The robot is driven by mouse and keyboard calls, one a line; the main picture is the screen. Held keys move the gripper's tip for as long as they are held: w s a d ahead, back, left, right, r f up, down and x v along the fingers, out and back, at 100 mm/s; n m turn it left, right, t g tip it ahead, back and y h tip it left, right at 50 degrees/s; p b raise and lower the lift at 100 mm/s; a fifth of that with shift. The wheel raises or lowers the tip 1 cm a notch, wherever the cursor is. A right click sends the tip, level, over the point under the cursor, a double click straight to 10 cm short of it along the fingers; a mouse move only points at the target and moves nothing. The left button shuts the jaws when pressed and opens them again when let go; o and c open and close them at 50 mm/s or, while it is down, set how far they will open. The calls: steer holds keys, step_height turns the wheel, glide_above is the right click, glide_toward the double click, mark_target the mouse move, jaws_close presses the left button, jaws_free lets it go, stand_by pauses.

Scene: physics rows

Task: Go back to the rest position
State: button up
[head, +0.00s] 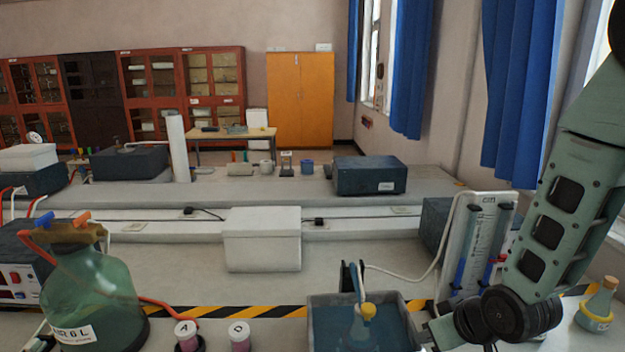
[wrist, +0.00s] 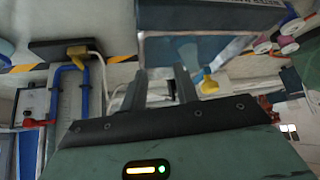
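My gripper (wrist: 160,88) shows in the wrist view with its two dark fingers apart. I see nothing held between them. A blue-grey tank (wrist: 205,50) lies just beyond the fingertips; whether they touch it is unclear. In the head view my green arm comes down the right side to a dark joint low in the picture. Its end is not clearly visible there. The tank (head: 325,302) stands at the bottom middle, with blue inside. A small yellow-and-blue piece (head: 368,311) shows at the tank; it is too small to make out fully.
A large green bottle (head: 92,300) stands at left, beside small pink-bodied jars (head: 240,338). A white box (head: 262,240) sits mid-bench. A tube stand (head: 480,245) is close behind my arm, and a yellow-ringed flask (head: 597,308) stands at far right.

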steer(key=s+a+r+n+g, duration=0.1)
steer(key=s+a+r+g, duration=0.1)
steer(key=s, duration=0.5)
steer(key=s+a+r+n+g+h, duration=0.1)
steer(key=s+a+r+g, duration=0.1)
steer(key=s+a+r, duration=0.2)
steer(key=s+a+r+n+g+h, duration=0.1)
steer(key=s+a+r+n+g, duration=0.1)
steer(key=s+r, duration=0.4)
steer(key=s, duration=0.4)
steer(key=shift+s+a, duration=0.4)
